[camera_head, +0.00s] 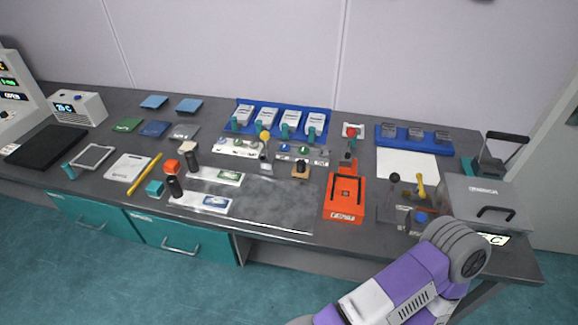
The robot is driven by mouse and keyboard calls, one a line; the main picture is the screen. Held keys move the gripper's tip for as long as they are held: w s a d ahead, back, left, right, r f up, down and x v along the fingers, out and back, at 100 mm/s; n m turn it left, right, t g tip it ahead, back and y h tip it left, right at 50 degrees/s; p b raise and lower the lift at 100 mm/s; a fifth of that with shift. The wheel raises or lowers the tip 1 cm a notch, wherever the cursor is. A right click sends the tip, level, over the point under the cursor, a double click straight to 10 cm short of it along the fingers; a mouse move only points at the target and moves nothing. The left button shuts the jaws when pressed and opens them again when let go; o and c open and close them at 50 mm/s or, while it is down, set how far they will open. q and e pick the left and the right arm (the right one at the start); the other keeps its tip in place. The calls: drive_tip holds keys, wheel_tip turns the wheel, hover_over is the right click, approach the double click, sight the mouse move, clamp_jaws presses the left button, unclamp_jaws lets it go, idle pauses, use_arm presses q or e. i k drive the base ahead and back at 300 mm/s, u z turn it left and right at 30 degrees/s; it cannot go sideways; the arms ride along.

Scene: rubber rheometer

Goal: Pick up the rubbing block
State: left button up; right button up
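I cannot tell for certain which object is the rubbing block. My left arm and gripper are out of view.
An orange device (345,197) stands right of centre. A grey box with a black handle (487,203) is at the right, close to my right arm. Blue racks (278,107) line the back. A yellow rod (145,174) lies at the left. The grey plate's surface is mostly bare.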

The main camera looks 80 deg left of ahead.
sight(300, 171)
drive_tip(key=u, duration=2.15)
